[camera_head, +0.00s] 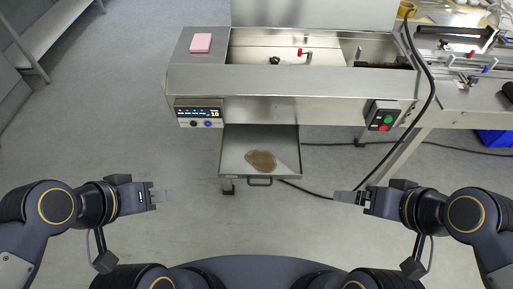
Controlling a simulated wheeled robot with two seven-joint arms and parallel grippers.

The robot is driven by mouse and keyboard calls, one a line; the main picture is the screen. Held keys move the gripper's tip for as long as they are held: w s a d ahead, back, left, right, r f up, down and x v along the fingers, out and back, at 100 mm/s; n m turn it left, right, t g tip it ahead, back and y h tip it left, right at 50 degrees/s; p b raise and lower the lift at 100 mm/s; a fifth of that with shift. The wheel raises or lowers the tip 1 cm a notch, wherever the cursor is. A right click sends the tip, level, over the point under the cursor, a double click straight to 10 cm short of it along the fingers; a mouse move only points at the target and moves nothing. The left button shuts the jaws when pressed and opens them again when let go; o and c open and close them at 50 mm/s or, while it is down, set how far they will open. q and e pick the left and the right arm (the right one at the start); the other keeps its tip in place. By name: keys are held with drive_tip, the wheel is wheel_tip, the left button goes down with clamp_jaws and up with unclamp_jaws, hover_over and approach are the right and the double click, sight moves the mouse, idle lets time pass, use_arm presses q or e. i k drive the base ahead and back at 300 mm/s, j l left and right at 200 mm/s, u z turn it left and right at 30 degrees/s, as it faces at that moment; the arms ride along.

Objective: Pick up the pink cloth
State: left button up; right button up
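The pink cloth (201,43) is a small, flat, folded block. It lies on the left end of the steel machine's top (190,62). My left gripper (165,197) is over the floor at lower left, well below and apart from the cloth in the picture. My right gripper (343,197) is at lower right, farther from the cloth. Both grippers point inward and hold nothing that I can see. The gap between the fingers does not show clearly on either one.
A pulled-out tray (233,165) with a brown patch sits below the machine front. A control panel (199,114) is under the cloth's end. A start-stop box (382,115) and a black cable (431,85) are at the right.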

sight(200, 43)
drive_tip(key=i+j+z, duration=0.3)
drive_tip(key=j, duration=0.3)
drive_tip(key=i+j+z, duration=0.35)
drive_tip(key=j, duration=0.35)
drive_tip(key=i+j+z, duration=0.15)
drive_tip(key=j, duration=0.2)
drive_tip(key=i+j+z, duration=0.15)
drive_tip(key=j, duration=0.25)
drive_tip(key=j+z, duration=0.2)
drive_tip(key=j, duration=0.15)
